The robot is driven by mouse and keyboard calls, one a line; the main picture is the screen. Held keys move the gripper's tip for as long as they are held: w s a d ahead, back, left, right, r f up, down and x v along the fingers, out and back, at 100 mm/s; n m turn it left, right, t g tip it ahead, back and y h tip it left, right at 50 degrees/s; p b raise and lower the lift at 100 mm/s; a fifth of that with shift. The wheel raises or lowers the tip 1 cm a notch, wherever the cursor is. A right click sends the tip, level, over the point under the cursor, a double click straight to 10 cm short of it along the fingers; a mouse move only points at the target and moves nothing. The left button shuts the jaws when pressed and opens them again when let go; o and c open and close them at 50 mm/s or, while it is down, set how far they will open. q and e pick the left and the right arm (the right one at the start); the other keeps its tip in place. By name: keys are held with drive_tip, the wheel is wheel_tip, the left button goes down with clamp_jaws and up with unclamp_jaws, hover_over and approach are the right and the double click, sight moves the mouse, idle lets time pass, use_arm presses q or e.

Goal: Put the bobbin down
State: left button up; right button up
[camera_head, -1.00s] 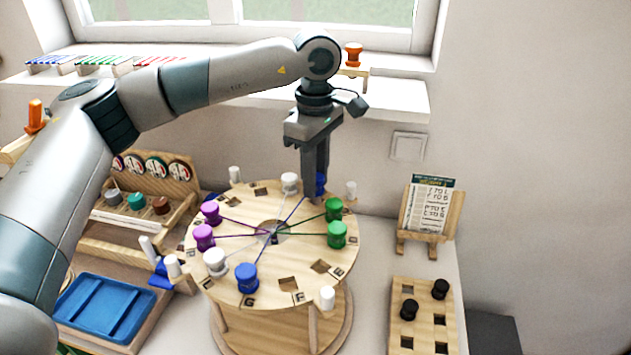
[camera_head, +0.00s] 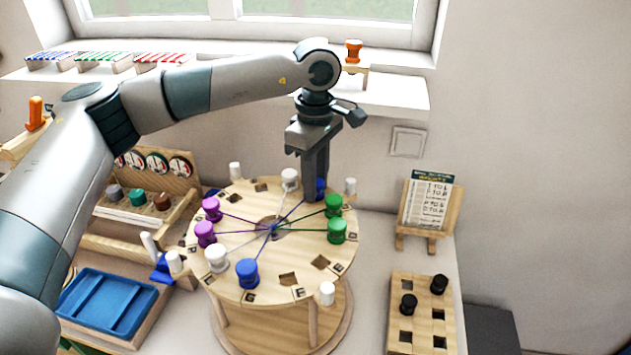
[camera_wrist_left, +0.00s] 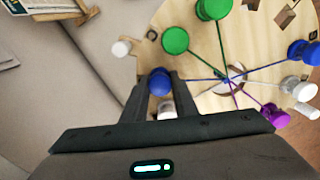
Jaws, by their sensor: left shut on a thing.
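My left gripper (camera_head: 316,188) points straight down at the far right part of the round wooden board (camera_head: 300,258). It is shut on a blue bobbin (camera_head: 321,187), which the fingers partly hide. The wrist view shows this blue bobbin (camera_wrist_left: 160,83) between the two fingertips. Its thread runs to the board's centre. I cannot tell whether it touches the board. Two green bobbins (camera_head: 336,230), two purple (camera_head: 205,233), two white (camera_head: 216,258) and another blue bobbin (camera_head: 247,272) stand around the board with threads meeting at the centre. My right gripper is out of view.
White posts (camera_head: 327,293) stand at the board's rim, one close to my gripper. A blue tray (camera_head: 108,305) and a wooden rack (camera_head: 140,212) are at left. A card stand (camera_head: 427,205) and a holed block with black bobbins (camera_head: 420,318) are at right.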

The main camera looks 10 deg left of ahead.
use_arm(q)
drive_tip(key=o, duration=1)
drive_tip(key=shift+o, duration=0.2)
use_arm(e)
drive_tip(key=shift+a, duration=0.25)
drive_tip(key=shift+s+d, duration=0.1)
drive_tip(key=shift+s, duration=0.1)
use_arm(q)
drive_tip(key=shift+r, duration=1)
wheel_tip(320, 180, up, 3)
drive_tip(key=shift+b, duration=0.7)
wheel_tip(320, 180, up, 7)
drive_tip(key=b, duration=0.1)
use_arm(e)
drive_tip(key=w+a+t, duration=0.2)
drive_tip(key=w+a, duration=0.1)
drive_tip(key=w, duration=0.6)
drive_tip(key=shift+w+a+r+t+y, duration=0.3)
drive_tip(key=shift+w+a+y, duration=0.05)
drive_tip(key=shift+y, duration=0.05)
use_arm(q)
drive_tip(key=shift+r, duration=0.1)
